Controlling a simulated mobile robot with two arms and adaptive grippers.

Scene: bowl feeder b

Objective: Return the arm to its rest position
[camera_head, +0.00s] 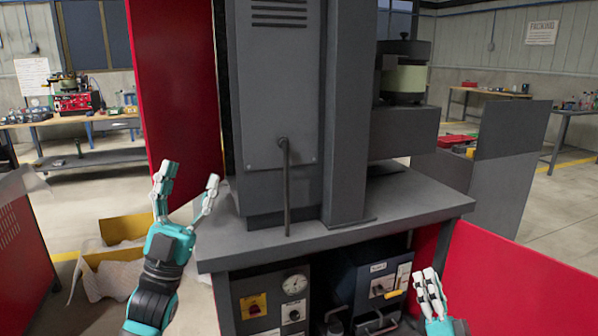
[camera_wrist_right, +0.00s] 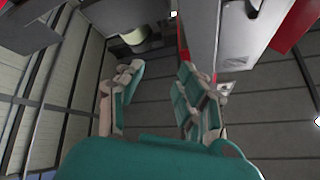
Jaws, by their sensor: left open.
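My left gripper (camera_head: 190,180) is raised in front of the machine's left front corner in the head view. Its white-tipped fingers are spread and nothing is between them. My right gripper (camera_head: 430,287) is low at the right in the head view, in front of the red panel, with its fingers pointing up. In the right wrist view my right gripper (camera_wrist_right: 160,80) shows its fingers apart with an empty gap. The grey machine (camera_head: 280,110) stands between and beyond both grippers.
The machine's grey ledge (camera_head: 400,215) is bare at the front. Below it are a dial (camera_head: 295,284) and switches. A red door (camera_head: 172,80) stands at the left, and a red panel (camera_head: 520,275) at the lower right. Yellow bins (camera_head: 110,270) are on the left.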

